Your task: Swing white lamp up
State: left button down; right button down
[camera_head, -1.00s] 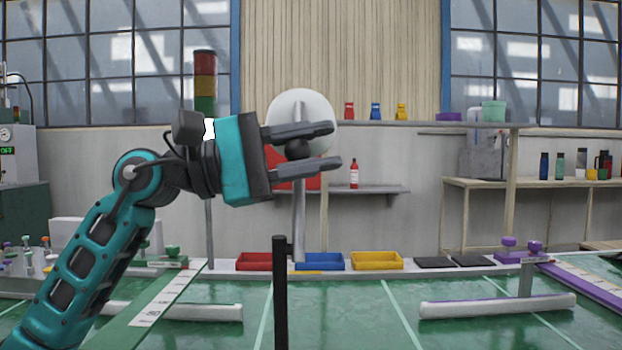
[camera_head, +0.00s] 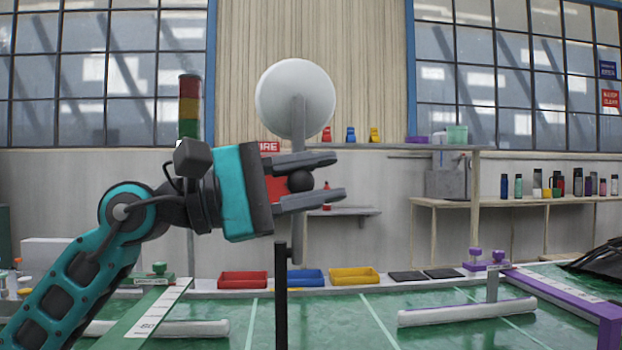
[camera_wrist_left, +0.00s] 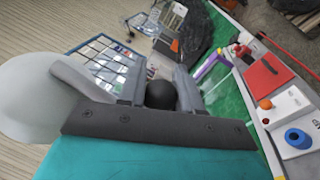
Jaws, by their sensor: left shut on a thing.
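The white lamp (camera_head: 295,98) has a round white head high in the middle of the head view. A straight grey arm (camera_head: 298,225) runs down from it, passing behind my fingers. My left gripper (camera_head: 302,181) comes in from the left and is shut on a black ball knob (camera_head: 300,181) between its fingers, below the lamp head. In the left wrist view the knob (camera_wrist_left: 161,95) sits between the fingers, and the lamp head (camera_wrist_left: 30,97) is at the left. How the knob joins the lamp is hidden. My right gripper is not in view.
A thin black post (camera_head: 281,300) stands below the fingers. Red (camera_head: 243,280), blue (camera_head: 304,278) and yellow (camera_head: 354,275) trays line the back of the green table (camera_head: 375,325). A white bar (camera_head: 465,312) lies right of the post. Free air is around the lamp head.

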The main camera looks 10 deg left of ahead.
pick_arm(q)
jog(key=shift+d+f, duration=0.15)
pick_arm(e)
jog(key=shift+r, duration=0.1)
pick_arm(q)
jog(key=c, duration=0.8)
grip_release()
jog(key=b+v, duration=0.1)
jog(key=v, duration=1.2)
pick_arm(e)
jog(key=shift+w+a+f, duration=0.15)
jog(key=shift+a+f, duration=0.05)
